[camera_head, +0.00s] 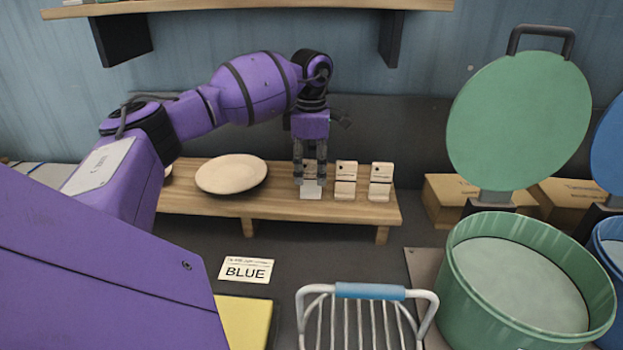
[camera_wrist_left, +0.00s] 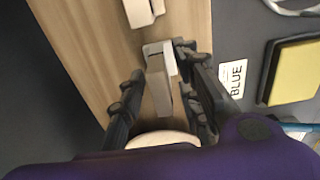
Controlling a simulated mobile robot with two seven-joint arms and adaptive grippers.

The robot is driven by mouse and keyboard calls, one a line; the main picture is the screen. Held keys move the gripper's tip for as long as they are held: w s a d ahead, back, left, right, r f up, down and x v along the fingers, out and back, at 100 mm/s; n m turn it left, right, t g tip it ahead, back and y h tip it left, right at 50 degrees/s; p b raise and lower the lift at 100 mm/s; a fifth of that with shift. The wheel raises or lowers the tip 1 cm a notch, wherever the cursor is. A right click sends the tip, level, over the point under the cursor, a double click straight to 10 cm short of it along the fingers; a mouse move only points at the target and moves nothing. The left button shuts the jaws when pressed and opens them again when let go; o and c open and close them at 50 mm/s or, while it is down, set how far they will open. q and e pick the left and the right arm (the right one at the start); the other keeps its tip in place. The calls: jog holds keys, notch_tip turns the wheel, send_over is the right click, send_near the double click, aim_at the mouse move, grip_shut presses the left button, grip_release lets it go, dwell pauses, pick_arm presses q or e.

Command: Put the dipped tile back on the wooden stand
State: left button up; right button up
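A pale tile (camera_head: 311,191) is on the wooden stand (camera_head: 285,207), left of two other tiles. My left gripper (camera_head: 310,168) points straight down over it and hides its upper part. In the left wrist view, the tile (camera_wrist_left: 160,92) lies between the two spread fingers of my left gripper (camera_wrist_left: 160,60). The left finger stands a little apart from it; the right finger is close to it, and I cannot tell whether they touch. The tile's base seems to meet the stand (camera_wrist_left: 85,50). My right gripper is out of view.
Two upright tiles, a middle one (camera_head: 346,180) and a right one (camera_head: 381,182), stand close by. A plate (camera_head: 231,174) is on the stand's left. In front are a BLUE card (camera_head: 246,270), a wire rack (camera_head: 366,292) and a green tub (camera_head: 530,280) with its lid (camera_head: 518,120) raised.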

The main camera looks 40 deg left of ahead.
pick_arm(q)
notch_tip(320, 180, up, 5)
jog(key=shift+f, duration=0.1)
dwell(1.6)
